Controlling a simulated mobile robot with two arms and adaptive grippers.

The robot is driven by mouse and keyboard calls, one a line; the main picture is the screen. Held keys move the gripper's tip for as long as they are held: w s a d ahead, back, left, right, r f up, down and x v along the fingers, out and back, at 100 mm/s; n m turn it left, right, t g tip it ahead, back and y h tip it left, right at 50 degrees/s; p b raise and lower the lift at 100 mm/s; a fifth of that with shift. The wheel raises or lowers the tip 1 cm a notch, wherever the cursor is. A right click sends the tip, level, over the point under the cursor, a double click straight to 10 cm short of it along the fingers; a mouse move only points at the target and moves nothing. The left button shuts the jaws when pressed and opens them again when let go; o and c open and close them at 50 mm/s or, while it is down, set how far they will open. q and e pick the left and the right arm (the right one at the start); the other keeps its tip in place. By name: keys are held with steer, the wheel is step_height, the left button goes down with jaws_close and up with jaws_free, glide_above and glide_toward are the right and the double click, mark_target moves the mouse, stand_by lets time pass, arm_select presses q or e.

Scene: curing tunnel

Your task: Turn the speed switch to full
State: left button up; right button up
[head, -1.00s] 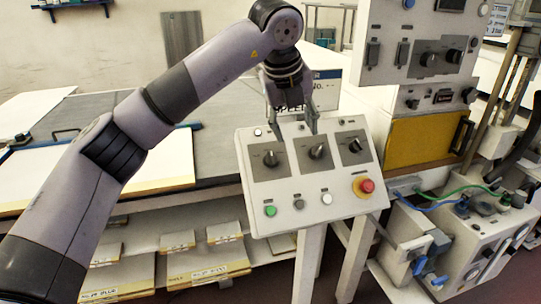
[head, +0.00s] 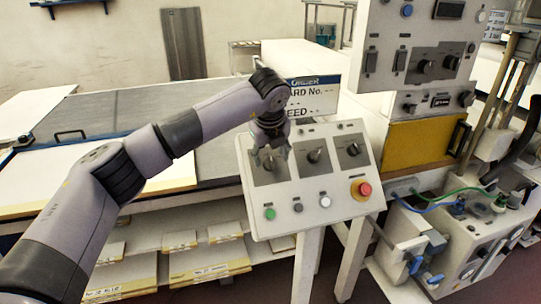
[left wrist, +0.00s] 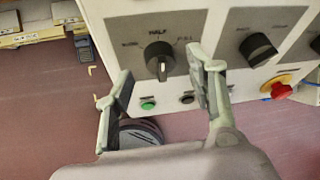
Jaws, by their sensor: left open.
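The speed switch (left wrist: 160,58) is a black rotary knob on a grey plate, with HALF above it, FULL at upper right and a blurred label at upper left. Its raised grip stands roughly upright in the left wrist view, with a pale lower end; I cannot tell which mark it points to. It is the leftmost knob on the sloped control box (head: 338,221). My left gripper (head: 270,158) is over it and partly hides it in the head view. In the left wrist view the left gripper (left wrist: 160,64) is open, one finger either side of the knob.
A middle knob (head: 314,156) and a right knob (head: 352,149) sit beside it. Below are a green button (head: 269,213) and a red emergency button (head: 364,188). A taller switch panel (head: 420,62) stands behind right. A white order sign (head: 318,85) is behind the box.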

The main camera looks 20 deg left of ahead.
mark_target(271, 164)
arm_select(q)
steer(key=shift+x, duration=1.35)
steer(key=shift+c, duration=0.2)
steer(key=c, duration=1.1)
